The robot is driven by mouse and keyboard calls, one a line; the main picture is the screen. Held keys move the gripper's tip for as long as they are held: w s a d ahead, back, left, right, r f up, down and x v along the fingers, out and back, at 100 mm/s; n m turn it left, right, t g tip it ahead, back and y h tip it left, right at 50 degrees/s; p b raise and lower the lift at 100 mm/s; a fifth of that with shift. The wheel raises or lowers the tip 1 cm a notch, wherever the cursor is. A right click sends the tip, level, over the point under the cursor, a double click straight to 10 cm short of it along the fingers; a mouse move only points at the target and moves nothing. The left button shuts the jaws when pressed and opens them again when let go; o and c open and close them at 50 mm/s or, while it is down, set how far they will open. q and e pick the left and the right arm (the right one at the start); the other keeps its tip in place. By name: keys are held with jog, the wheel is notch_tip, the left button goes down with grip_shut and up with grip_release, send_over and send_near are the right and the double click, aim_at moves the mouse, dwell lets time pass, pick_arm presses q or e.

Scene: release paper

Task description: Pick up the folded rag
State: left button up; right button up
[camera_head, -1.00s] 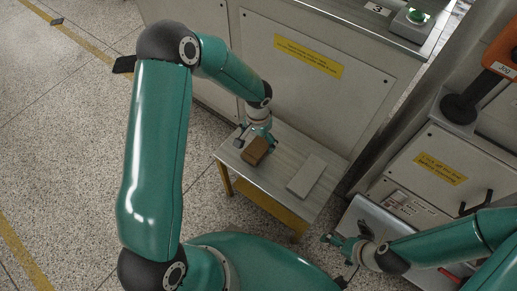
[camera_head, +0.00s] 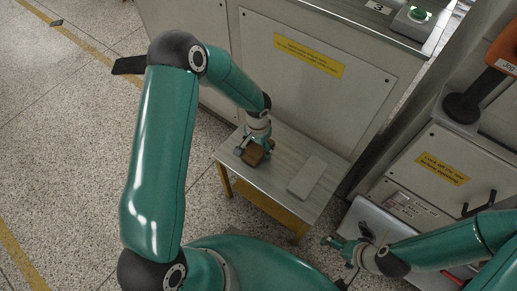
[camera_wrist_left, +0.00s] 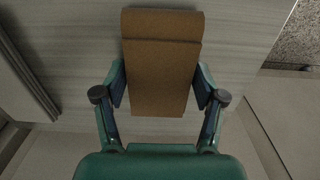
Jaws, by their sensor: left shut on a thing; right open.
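The folded rag (camera_head: 254,154) is a brown folded block near the left side of the small table in the head view. In the left wrist view the rag (camera_wrist_left: 161,65) lies lengthwise between my two fingers, with a fold line across its upper part. My left gripper (camera_head: 255,147) points down over the rag. In the wrist view the left gripper (camera_wrist_left: 161,88) is shut on it, with a finger against each long side. I cannot tell whether the rag touches the tabletop. My right gripper (camera_head: 341,257) is open and empty at the lower right, apart from the rag.
The small table (camera_head: 285,149) has a grey top and yellow legs. A pale flat block (camera_head: 307,176) lies on it, right of the rag. A grey cabinet (camera_head: 310,85) stands close behind. A metal panel (camera_head: 370,215) is near my right gripper. The floor at left is mostly clear.

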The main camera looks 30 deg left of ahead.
aim_at(258, 147)
pick_arm(q)
notch_tip(258, 147, up, 20)
jog(key=p, duration=0.4)
dwell(0.3)
